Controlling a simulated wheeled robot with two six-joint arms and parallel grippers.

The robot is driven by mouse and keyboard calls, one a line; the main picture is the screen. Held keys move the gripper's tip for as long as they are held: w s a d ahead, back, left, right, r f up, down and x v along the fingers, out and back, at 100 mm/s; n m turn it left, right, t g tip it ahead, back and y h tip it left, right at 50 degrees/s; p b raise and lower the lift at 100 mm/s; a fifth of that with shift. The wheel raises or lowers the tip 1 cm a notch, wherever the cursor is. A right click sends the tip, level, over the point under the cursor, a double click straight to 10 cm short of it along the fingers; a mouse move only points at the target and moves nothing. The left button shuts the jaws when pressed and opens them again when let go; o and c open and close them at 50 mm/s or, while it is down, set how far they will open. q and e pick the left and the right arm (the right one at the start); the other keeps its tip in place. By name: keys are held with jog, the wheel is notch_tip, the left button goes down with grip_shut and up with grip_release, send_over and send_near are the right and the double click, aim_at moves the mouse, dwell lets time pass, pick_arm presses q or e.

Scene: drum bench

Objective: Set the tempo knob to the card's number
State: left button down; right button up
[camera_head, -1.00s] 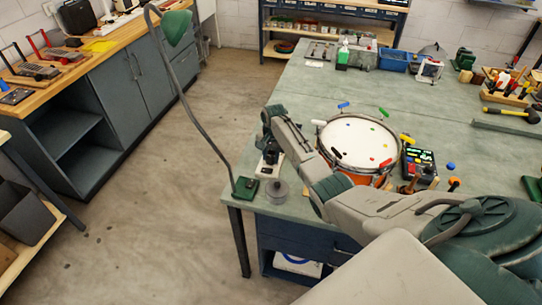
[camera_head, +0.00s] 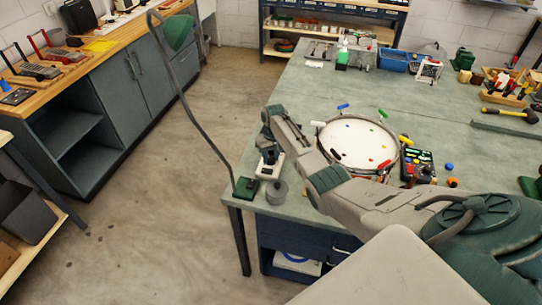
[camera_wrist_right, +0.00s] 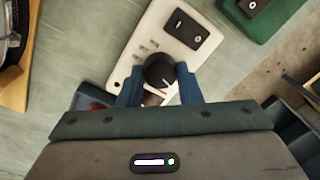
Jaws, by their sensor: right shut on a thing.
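The tempo knob (camera_wrist_right: 160,72) is a round black knob with a white pointer line, on a pale box (camera_wrist_right: 150,35) with small printed marks. The wrist view shows my right gripper (camera_wrist_right: 160,85) with a blue finger on each side of the knob, shut on it. In the head view my right gripper (camera_head: 268,154) points down at the pale box (camera_head: 271,168) near the bench's left corner and hides the knob there. The printing is too small to read. I cannot make out the number card. My left gripper is out of view.
A green lamp base (camera_head: 246,187) and a grey round weight (camera_head: 277,190) stand close to the box at the bench edge. A drum (camera_head: 350,140) with coloured pegs lies to the right, beside a black control pad (camera_head: 417,160).

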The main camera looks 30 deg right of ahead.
jog(key=n, duration=0.6)
jog(key=shift+w+r+n, duration=0.1)
jog(key=shift+w+n, duration=0.05)
jog(key=shift+n, duration=0.25)
dwell(0.4)
jog(key=o, duration=1)
jog(key=shift+c, duration=0.2)
